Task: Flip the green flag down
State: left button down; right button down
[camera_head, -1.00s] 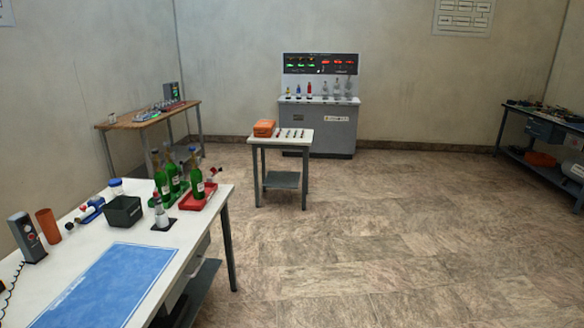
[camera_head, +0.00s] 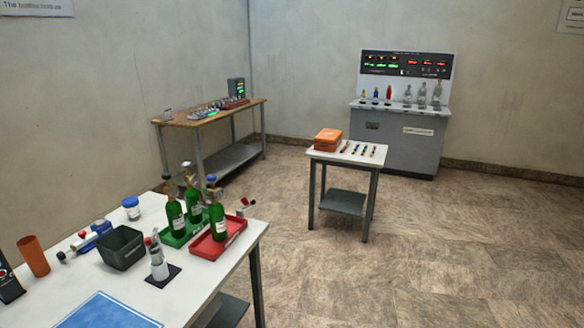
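I cannot make out a green flag for certain in the head view. Three green bottles (camera_head: 195,210) stand on the near white table, some on a green tray (camera_head: 181,238) and one on a red tray (camera_head: 218,240). A wooden bench (camera_head: 190,120) at the back left carries a row of small items and a small panel (camera_head: 236,88) with green lights. A grey console (camera_head: 400,135) at the back has a display with green and red lights. Neither of my grippers is in view.
The near white table (camera_head: 75,275) fills the lower left, with a black bin (camera_head: 122,248) and a blue mat (camera_head: 108,312) on it. A small white table (camera_head: 352,158) with an orange case (camera_head: 327,139) stands mid-room. The floor (camera_head: 470,240) at the right is clear.

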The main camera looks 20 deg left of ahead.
aim_at(206, 192)
jog(key=i+l+u, duration=0.15)
jog(key=i+u, duration=0.2)
jog(key=i, duration=0.2)
jog(key=i+l+u, duration=0.3)
jog(key=i, duration=0.2)
jog(key=i+l+u, duration=0.35)
jog(key=i, duration=0.15)
